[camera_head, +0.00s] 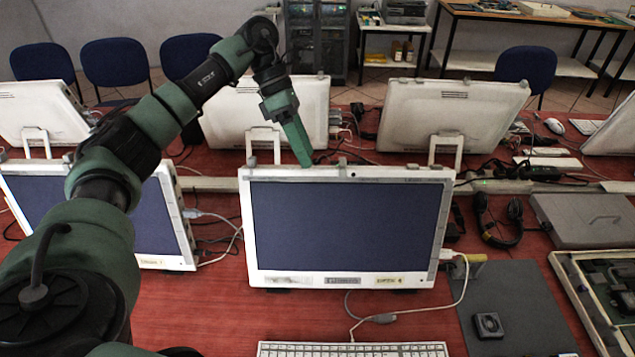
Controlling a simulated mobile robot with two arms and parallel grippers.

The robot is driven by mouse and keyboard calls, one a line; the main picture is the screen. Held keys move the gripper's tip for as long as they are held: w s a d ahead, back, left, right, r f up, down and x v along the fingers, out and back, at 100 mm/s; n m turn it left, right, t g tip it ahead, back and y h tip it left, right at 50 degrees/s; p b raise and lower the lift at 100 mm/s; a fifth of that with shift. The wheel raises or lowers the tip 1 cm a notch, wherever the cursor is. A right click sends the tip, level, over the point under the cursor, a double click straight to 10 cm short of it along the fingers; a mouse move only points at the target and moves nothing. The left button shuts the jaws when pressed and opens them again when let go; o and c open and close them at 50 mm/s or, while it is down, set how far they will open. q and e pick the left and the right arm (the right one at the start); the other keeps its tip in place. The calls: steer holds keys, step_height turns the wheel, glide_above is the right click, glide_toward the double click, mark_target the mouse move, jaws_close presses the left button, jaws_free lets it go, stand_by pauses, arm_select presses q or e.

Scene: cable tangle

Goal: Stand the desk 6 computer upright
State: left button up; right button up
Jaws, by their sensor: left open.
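A white all-in-one computer (345,228) with a dark blank screen stands in the middle of the red desk, facing me. Small labels sit on its lower bezel, one of them yellow; their print is too small to read surely. My left gripper (306,160) comes in from the upper left, pointing down with its green fingers at the computer's top edge, left of the middle. I cannot tell whether it touches the edge. The fingers overlap from this angle, but the gripper is open with nothing visible in it. My right gripper is not in view.
A white keyboard (352,349) lies in front, with a white cable at the computer's right. A second computer (178,222) stands at left, partly behind my arm. More computers (455,112) stand behind. Headphones (500,222), a grey mat (510,300) and an open case (600,300) are right.

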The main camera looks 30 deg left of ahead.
mark_target(318, 180)
arm_select(q)
steer(key=shift+w+f, duration=0.15)
steer(key=shift+f, duration=0.25)
steer(key=p+x, duration=0.1)
steer(key=x, duration=0.2)
steer(key=p+x, duration=0.1)
steer(key=x, duration=0.2)
steer(key=shift+s+d+r, duration=0.1)
steer(key=shift+s+r, duration=0.05)
steer(key=shift+s, duration=0.05)
steer(key=shift+d+f, duration=0.25)
steer(key=shift+f, duration=0.4)
jaws_close()
steer(key=shift+r, duration=0.1)
